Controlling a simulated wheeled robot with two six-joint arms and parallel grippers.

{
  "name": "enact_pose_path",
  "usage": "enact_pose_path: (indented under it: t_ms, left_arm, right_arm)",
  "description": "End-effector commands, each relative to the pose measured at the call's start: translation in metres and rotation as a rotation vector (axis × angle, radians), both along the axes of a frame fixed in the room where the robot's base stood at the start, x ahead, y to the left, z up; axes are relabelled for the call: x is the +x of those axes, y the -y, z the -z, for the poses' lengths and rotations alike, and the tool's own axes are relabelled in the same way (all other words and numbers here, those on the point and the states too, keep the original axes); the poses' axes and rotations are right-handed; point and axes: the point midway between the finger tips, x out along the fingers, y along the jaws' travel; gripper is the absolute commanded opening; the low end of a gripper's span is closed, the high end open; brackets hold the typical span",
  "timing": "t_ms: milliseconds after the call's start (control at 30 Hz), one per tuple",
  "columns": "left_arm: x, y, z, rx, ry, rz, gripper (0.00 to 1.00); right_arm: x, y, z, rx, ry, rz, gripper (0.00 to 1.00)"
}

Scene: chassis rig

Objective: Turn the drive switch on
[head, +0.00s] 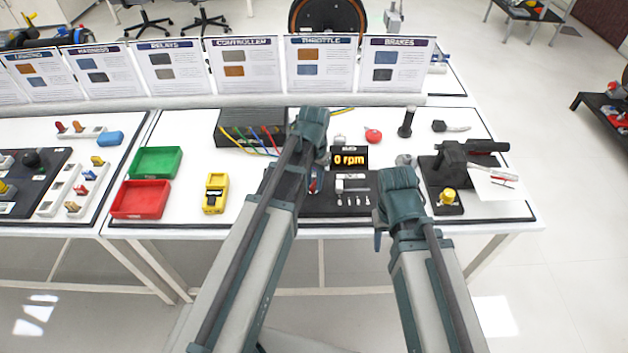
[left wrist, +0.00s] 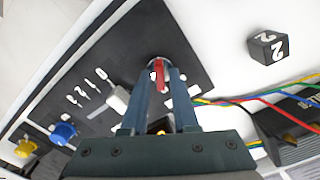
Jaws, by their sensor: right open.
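The black control panel (head: 335,207) lies on the white bench under my arms. In the left wrist view, a red lever (left wrist: 159,75) in a round metal ring stands on the panel (left wrist: 130,50); it appears to be the drive switch. My left gripper (left wrist: 163,72) points down at it, one finger on each side. I cannot tell whether the fingers press on it. In the head view my left arm mostly hides this spot; a little red (head: 316,184) shows. My right gripper (head: 379,228) is open and empty near the panel's right front. The display (head: 349,159) reads 0 rpm.
A white slider (left wrist: 117,100), blue knob (left wrist: 63,132) and yellow knob (left wrist: 27,148) are on the panel. Coloured cables (head: 250,140) run near the black box (head: 228,128). A black pedal unit with a yellow knob (head: 448,196) stands right. Trays and a yellow meter (head: 215,194) lie left.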

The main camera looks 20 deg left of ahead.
Motion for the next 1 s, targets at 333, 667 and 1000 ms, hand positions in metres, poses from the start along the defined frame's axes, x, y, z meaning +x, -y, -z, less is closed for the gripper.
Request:
enact_pose_path:
  t_ms: [333,667,1000]
  left_arm:
    - [0.000,0.000,0.000,0.000,0.000,-0.001,0.44]
    - [0.000,0.000,-0.017,0.000,0.000,-0.002,0.44]
    - [0.000,0.000,-0.066,0.000,0.000,-0.002,0.44]
  right_arm:
    - [0.000,0.000,0.000,0.000,0.000,0.000,0.50]
    - [0.000,0.000,-0.017,0.000,0.000,0.000,0.50]
    - [0.000,0.000,-0.066,0.000,0.000,0.000,0.50]
